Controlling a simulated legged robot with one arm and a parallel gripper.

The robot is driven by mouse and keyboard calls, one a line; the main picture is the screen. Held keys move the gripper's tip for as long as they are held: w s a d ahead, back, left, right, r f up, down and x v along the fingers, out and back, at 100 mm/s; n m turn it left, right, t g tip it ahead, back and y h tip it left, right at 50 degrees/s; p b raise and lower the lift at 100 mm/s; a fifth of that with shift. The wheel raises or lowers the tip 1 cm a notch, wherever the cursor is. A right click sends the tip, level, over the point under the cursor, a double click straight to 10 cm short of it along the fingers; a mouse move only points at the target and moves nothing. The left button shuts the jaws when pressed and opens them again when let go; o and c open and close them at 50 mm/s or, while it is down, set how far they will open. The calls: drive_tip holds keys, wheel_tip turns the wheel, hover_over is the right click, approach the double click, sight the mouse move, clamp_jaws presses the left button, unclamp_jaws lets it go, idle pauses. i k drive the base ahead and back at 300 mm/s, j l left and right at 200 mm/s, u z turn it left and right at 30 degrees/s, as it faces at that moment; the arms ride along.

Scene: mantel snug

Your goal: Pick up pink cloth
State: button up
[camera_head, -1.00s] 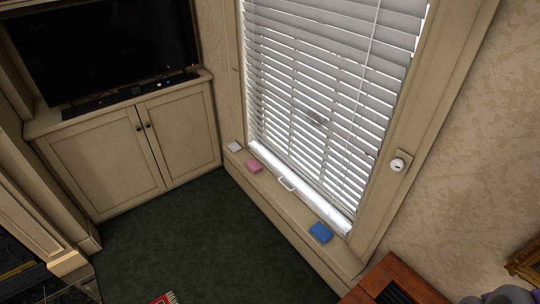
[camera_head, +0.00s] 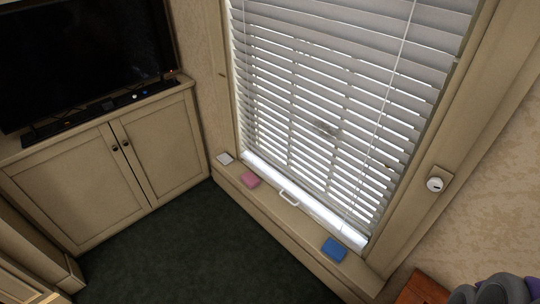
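The pink cloth (camera_head: 250,180) lies on the window sill ledge (camera_head: 269,208), toward its far left end. It looks like a small folded square. A grey, rounded part of my arm shows at the bottom right corner, far from the cloth. My gripper's fingers cannot be made out there.
A white item (camera_head: 225,159) lies left of the cloth and a white handle (camera_head: 289,198) right of it. A blue cloth (camera_head: 334,249) lies nearer on the ledge. Blinds (camera_head: 330,110) rise behind. A cabinet (camera_head: 110,165) stands left. The dark carpet (camera_head: 190,250) is clear.

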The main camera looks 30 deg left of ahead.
sight(250, 179)
drive_tip(key=i+j+z, duration=0.2)
drive_tip(key=j, duration=0.4)
drive_tip(key=j+z, duration=0.2)
drive_tip(key=j, duration=0.35)
drive_tip(key=j+z, duration=0.2)
drive_tip(key=j, duration=0.4)
drive_tip(key=j+z, duration=0.2)
drive_tip(key=j, duration=0.4)
drive_tip(key=j+z, duration=0.2)
drive_tip(key=j, duration=0.4)
drive_tip(key=k+j+z, duration=0.2)
drive_tip(key=j, duration=0.35)
drive_tip(key=k+j+z, duration=0.2)
drive_tip(key=j, duration=0.4)
drive_tip(key=k+j+z, duration=0.2)
drive_tip(key=j, duration=0.35)
drive_tip(key=i, duration=0.1)
